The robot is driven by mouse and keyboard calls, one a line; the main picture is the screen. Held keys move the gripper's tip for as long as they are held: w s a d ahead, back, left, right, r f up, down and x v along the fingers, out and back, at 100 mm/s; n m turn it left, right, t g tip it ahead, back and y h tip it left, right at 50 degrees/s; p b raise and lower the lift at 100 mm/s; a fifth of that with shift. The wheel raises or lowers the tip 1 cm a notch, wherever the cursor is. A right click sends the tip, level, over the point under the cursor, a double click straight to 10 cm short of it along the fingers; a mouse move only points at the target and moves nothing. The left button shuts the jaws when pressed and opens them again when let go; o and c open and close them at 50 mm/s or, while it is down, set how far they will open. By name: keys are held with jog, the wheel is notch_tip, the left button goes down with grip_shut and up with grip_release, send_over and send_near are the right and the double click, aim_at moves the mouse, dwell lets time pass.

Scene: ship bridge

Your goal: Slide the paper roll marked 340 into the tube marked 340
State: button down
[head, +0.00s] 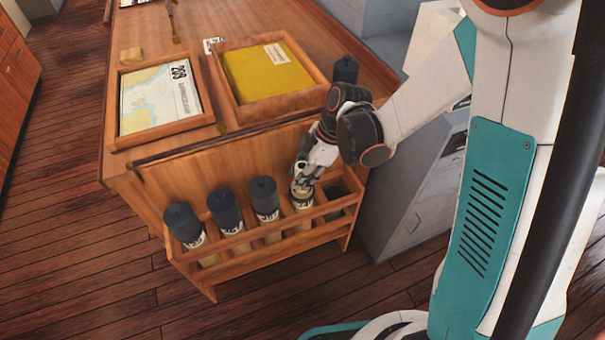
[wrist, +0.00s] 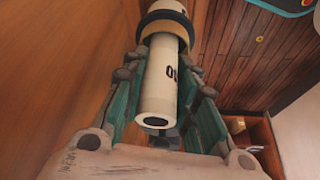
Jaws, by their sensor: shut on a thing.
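My gripper (head: 304,178) is shut on a cream paper roll (wrist: 160,88), with a finger on each side of it in the wrist view. Part of a black marking ending in a round digit shows on the roll; the full number cannot be read. The roll's near end is open and dark inside. Its far end appears to be inside the mouth of an uncapped tube (wrist: 168,8) with a dark band. In the head view this tube (head: 302,202) stands in the rack under my gripper. Its label is too small to read.
The wooden rack (head: 262,262) on the cabinet's side holds several dark-capped tubes (head: 264,196) to the left. A loose dark cap (head: 346,69) stands on the cabinet top. A chart frame (head: 160,98) and a yellow-lined tray (head: 268,75) lie there too. A grey cabinet (head: 410,195) is at right.

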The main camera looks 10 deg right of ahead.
jog(key=shift+f, duration=0.2)
jog(key=shift+f+b, duration=0.3)
jog(key=shift+b, duration=0.15)
jog(key=c, duration=1.2)
grip_release()
jog(key=o, duration=0.6)
jog(key=shift+r+p, duration=3.2)
jog(key=shift+r, duration=1.35)
